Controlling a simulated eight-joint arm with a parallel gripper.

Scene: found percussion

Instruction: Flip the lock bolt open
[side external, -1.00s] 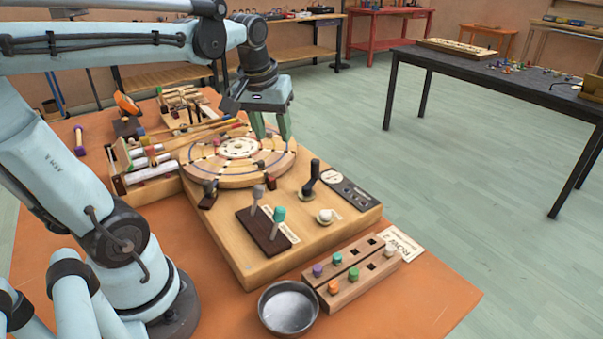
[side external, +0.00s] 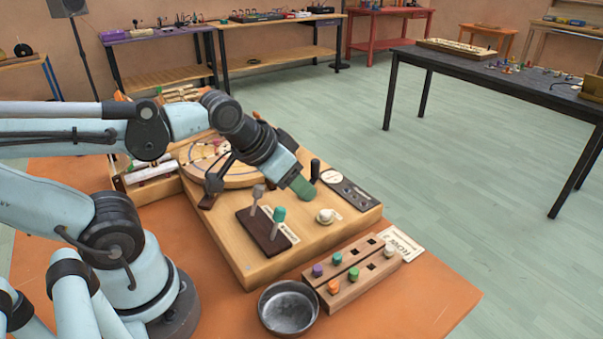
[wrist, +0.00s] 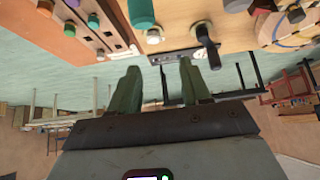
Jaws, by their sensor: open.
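A black upright lever (side external: 315,168), possibly the lock bolt, stands on the wooden board (side external: 250,268) beside a black label plate (side external: 347,190). My gripper (side external: 303,188) is tilted down beside the lever and hides its base in the side view. In the wrist view, my open gripper (wrist: 158,68) has two green fingers with nothing between them. The lever (wrist: 207,45) shows there just past the right finger, apart from it in the picture. I cannot tell whether they touch. A white knob (side external: 326,216) sits on the board near the fingertips; it shows in the wrist view too (wrist: 155,36).
Two pegs, grey (side external: 258,192) and teal (side external: 279,214), stand on a dark base. A round wooden dial (side external: 190,152) is behind my gripper. A peg block (side external: 350,275) with coloured pegs and a metal bowl (side external: 289,308) are in front. Space right of the board is open.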

